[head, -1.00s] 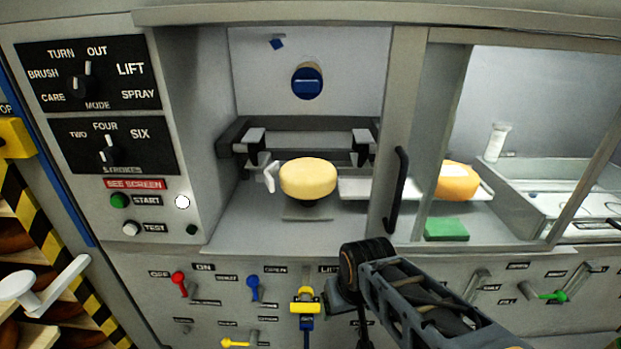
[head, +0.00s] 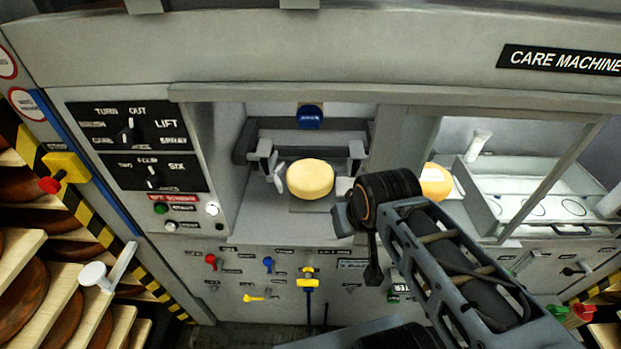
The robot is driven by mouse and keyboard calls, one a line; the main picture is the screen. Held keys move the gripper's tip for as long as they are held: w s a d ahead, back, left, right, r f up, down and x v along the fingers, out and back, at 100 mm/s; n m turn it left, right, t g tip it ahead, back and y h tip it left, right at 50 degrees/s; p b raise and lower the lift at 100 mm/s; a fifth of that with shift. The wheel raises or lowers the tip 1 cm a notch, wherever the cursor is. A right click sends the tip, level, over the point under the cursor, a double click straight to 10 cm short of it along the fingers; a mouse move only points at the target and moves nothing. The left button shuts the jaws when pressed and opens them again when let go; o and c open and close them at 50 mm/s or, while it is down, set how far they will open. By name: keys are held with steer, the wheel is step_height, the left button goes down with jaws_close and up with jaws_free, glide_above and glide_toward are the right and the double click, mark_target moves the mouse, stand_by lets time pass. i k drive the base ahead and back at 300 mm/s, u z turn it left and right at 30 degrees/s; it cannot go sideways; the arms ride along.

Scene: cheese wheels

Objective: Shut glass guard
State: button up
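The glass guard (head: 407,135) is a sliding pane in a grey frame, standing to the right of the machine's opening. The opening with the cheese wheel (head: 310,179) in it is uncovered. The guard's black upright handle is hidden behind my arm's wrist. My gripper (head: 345,217) is in front of the machine, at the lower edge of the opening and left of the guard's frame. Its fingers are dark and mostly hidden by the wrist, so I cannot tell whether they are open or touching anything.
A second, orange cheese (head: 437,180) sits behind the guard on the right. The control panel (head: 150,148) is at the left. Below the opening are several coloured levers, including a yellow one (head: 308,282). Shelves of cheese (head: 35,290) stand at far left.

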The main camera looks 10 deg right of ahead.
mark_target(389, 118)
steer(key=z, duration=3.6)
steer(key=i, duration=3.2)
steer(key=u, duration=5.1)
